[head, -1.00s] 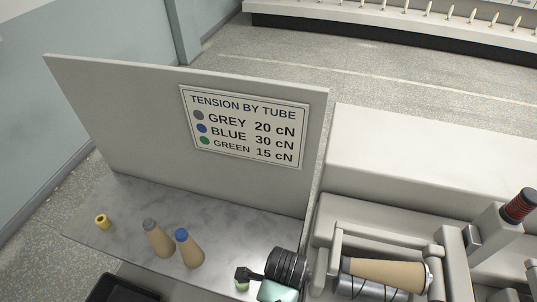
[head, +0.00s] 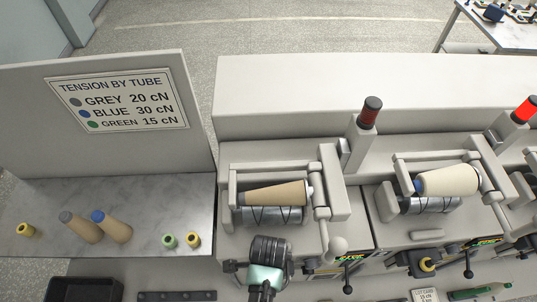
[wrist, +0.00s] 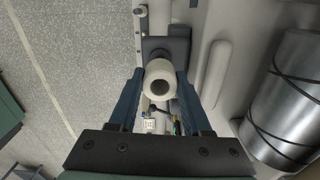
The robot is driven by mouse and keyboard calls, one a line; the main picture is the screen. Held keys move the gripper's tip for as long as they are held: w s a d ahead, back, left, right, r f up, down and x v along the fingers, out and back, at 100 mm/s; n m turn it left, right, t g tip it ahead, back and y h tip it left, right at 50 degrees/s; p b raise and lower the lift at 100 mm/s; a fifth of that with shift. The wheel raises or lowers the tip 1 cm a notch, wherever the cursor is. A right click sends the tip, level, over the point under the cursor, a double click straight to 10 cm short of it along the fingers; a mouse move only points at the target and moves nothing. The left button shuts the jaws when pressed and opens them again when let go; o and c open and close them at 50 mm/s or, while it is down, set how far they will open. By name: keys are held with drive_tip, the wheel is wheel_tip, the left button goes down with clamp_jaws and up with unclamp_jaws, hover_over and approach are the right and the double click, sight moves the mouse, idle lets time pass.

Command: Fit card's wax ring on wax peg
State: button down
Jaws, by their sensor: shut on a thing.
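My gripper (head: 268,262) is over the front of the left winding unit. In the wrist view its two blue fingers (wrist: 160,88) are shut on a white wax ring (wrist: 160,82), hole facing the camera. A dark square block (wrist: 178,48) lies behind the ring; I cannot tell whether they touch. The left unit's wax peg cannot be made out. On the second unit, a yellow ring sits on a dark mount (head: 427,264). A lot card (head: 425,296) shows at the bottom edge, its text too small to read fully.
On the grey table (head: 130,190) stand a yellow ring (head: 25,229), a green ring (head: 169,241), another yellow ring (head: 192,240) and two cones (head: 80,227). A black tray (head: 62,290) is in front.

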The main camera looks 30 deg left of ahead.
drive_tip(key=shift+f+b, duration=1.6)
drive_tip(key=shift+f, duration=0.3)
drive_tip(key=shift+r+p, duration=0.1)
drive_tip(key=shift+p, duration=0.5)
drive_tip(key=shift+f+b, duration=0.5)
drive_tip(key=shift+f, duration=0.2)
drive_tip(key=c, duration=0.6)
unclamp_jaws()
drive_tip(key=shift+r, duration=0.15)
